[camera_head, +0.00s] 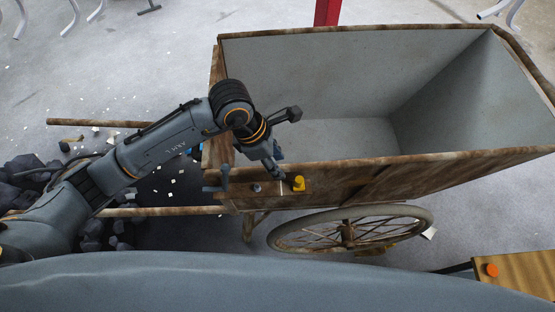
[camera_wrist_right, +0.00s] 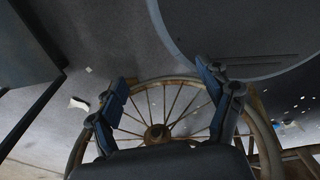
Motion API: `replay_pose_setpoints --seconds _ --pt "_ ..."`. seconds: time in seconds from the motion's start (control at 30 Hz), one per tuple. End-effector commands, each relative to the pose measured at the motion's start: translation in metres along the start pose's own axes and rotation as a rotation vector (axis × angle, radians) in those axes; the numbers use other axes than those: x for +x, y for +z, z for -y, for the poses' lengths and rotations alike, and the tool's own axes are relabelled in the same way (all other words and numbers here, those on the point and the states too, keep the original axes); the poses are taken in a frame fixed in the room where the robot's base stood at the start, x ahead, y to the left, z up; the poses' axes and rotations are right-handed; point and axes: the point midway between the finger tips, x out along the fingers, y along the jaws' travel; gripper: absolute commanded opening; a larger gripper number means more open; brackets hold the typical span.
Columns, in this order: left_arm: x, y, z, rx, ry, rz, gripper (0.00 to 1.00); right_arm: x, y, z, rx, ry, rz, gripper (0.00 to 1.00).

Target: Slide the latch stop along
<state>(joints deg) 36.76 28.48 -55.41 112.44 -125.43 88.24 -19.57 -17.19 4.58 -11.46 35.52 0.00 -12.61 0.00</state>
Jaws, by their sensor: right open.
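The cart (camera_head: 445,163) has a rusty rim and a brown front side. On that side a small fitting carries a yellow piece (camera_head: 299,184), a grey round knob (camera_head: 256,188) and a grey-blue handle (camera_head: 223,180) at its left end. I cannot tell which of these is the latch stop. My left gripper (camera_head: 277,163) points down just left of and above the yellow piece; whether it touches is unclear. Its fingers are small and partly hidden. In the right wrist view my right gripper (camera_wrist_right: 163,78) is open and empty, facing the spoked wheel (camera_wrist_right: 158,134).
The wheel (camera_head: 347,234) stands below the cart's front side. Dark lumps (camera_head: 25,180) and white scraps lie on the floor at left. A wooden board with an orange button (camera_head: 491,270) is at lower right. The cart's tub (camera_head: 350,135) is empty.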

Motion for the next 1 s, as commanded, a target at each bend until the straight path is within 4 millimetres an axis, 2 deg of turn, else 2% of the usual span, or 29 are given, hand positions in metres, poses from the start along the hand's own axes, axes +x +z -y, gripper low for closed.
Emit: replay_pose_setpoints --seconds 0.27,0.5,0.6,0.8,0.83,0.9,1.0 --pt "0.022 -0.001 0.001 0.0 -0.004 0.001 0.37 0.013 0.001 0.0 0.0 0.0 0.0 0.79" --pt "0.058 -0.002 0.004 -0.001 -0.012 -0.001 0.37 0.033 0.003 0.001 0.0 0.0 0.0 0.79" --pt "0.074 -0.003 0.005 0.0 -0.016 -0.003 0.37 0.047 0.004 0.001 0.0 0.0 0.0 0.79" --pt "0.085 -0.002 0.007 0.0 -0.019 -0.004 0.37 0.056 0.005 0.001 0.0 0.0 0.0 0.79" --pt "0.084 -0.002 0.007 0.0 -0.019 -0.004 0.6 0.055 0.005 0.001 0.0 0.0 0.0 0.79" --pt "0.082 -0.001 0.007 0.0 -0.02 -0.004 0.46 0.054 0.004 0.001 0.0 0.0 -0.001 0.79" --pt "0.082 -0.001 0.007 0.0 -0.019 -0.004 0.38 0.054 0.004 0.001 0.0 0.0 -0.001 0.79"
